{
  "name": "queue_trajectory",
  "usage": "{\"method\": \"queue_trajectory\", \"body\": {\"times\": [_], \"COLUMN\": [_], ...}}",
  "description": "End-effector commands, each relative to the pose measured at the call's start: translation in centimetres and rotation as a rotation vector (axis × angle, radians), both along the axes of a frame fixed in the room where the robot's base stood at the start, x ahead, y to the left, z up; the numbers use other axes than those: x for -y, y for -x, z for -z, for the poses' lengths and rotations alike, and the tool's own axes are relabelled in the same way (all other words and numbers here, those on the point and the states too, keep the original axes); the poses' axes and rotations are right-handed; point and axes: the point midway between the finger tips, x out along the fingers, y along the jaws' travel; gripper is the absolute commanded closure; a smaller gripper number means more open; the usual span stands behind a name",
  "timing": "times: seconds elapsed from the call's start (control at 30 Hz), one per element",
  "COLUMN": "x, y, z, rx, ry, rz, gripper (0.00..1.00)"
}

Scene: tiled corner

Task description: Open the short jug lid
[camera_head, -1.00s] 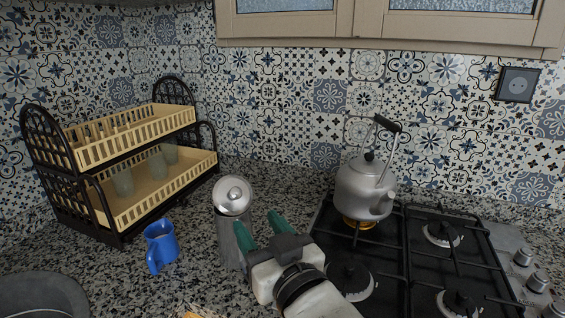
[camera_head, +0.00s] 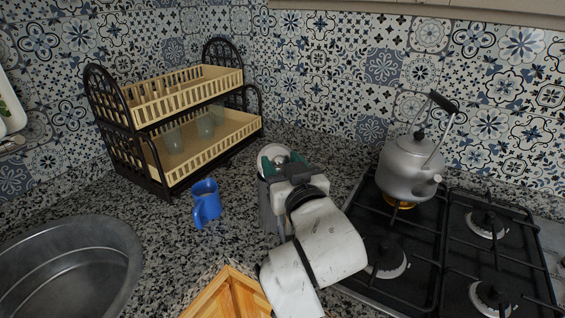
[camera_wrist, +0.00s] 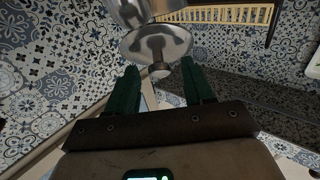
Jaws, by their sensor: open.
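The short jug (camera_head: 266,208) is a silver metal vessel standing on the granite counter, largely behind my gripper in the head view. Its round silver lid (camera_head: 268,150) shows at the top, partly covered by a green finger. In the wrist view the lid (camera_wrist: 150,42) is a shiny disc with a small knob pointing towards me. My gripper (camera_head: 281,157) is open, its green fingers at lid height. In the wrist view my gripper (camera_wrist: 160,67) has the knob between its fingertips, with gaps on both sides. Whether the lid sits fully closed cannot be told.
A kettle (camera_head: 408,170) sits on the stove (camera_head: 430,245) at right.

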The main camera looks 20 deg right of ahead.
Motion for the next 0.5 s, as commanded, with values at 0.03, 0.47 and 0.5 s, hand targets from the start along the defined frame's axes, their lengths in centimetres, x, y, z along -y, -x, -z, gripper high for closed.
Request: {"method": "queue_trajectory", "body": {"times": [0.03, 0.47, 0.5], "x": [0.03, 0.02, 0.02], "y": [-0.16, -0.19, -0.19], "z": [0.03, 0.04, 0.04], "rx": [-0.001, -0.001, -0.001], "ry": [0.000, 0.000, 0.001], "rz": [0.000, 0.000, 0.000], "gripper": [0.48, 0.64, 0.68]}}
